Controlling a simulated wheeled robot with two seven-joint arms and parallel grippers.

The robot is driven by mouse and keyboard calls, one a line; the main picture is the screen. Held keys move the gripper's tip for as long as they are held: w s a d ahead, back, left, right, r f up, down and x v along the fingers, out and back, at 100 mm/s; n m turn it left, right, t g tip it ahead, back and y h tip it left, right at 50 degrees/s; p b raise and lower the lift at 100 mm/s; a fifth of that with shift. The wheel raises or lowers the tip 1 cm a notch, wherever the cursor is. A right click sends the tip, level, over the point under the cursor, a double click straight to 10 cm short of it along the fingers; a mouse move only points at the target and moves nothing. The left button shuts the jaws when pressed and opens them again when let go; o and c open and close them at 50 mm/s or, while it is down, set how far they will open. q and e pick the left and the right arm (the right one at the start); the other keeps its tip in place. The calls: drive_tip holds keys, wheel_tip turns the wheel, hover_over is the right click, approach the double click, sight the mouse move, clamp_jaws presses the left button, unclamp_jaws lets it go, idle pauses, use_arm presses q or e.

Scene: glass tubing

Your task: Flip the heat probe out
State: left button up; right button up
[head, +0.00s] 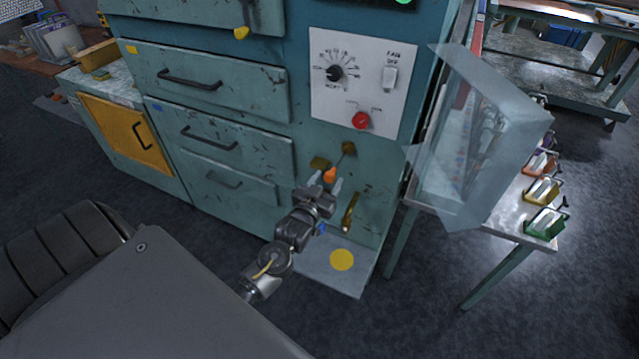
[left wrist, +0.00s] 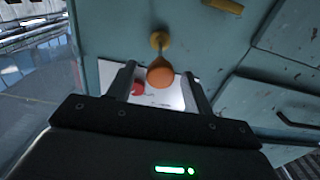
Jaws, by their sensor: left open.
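The heat probe shows in the head view as a thin rod with an orange knob (head: 330,174), fixed to a brass mount (head: 348,148) on the teal cabinet front. My left gripper (head: 326,182) is open, with its fingertips one on each side of the orange knob. In the left wrist view the orange knob (left wrist: 160,75) sits between the two dark fingers, with gaps visible beside it. The brass mount (left wrist: 160,40) is beyond it. I cannot tell whether a finger touches the knob. My right gripper is not in view.
A white control panel (head: 379,80) with a dial and red knob is above the probe. A brass handle (head: 350,212) is at lower right of it. A grey shelf with a yellow disc (head: 342,260) juts out below. A clear shield (head: 485,130) stands at right.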

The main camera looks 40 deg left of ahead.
use_arm(q)
drive_tip(key=s+d+b, duration=0.1)
drive_tip(key=s, duration=0.6)
drive_tip(key=shift+s, duration=0.2)
drive_tip(key=shift+d, duration=0.15)
drive_tip(key=s+d+f+m+g+h, duration=0.1)
drive_tip(key=s+f+g, duration=0.25)
drive_tip(key=f, duration=0.85)
drive_tip(key=s+d+f+m+g+h+b, duration=0.15)
drive_tip(key=s+f, duration=0.25)
drive_tip(key=f, duration=0.7)
drive_tip(key=s+d+f+m+g+p, duration=0.1)
drive_tip(key=s+f+g, duration=0.25)
drive_tip(key=f, duration=0.85)
drive_tip(key=s+f+g, duration=0.2)
drive_tip(key=s+f, duration=0.4)
drive_tip(key=s, duration=0.4)
drive_tip(key=s+d+f+g+b, duration=0.1)
drive_tip(key=s+f+g, duration=0.2)
drive_tip(key=s+f, duration=0.3)
drive_tip(key=s+d+f+g, duration=0.1)
drive_tip(key=s+f+g, duration=0.2)
drive_tip(key=s, duration=1.2)
wheel_tip(320, 180, down, 3)
drive_tip(key=shift+d+f+m+h+b, duration=0.1)
drive_tip(key=shift+d+m+h+b, duration=0.05)
drive_tip(key=shift+m+h+b, duration=0.25)
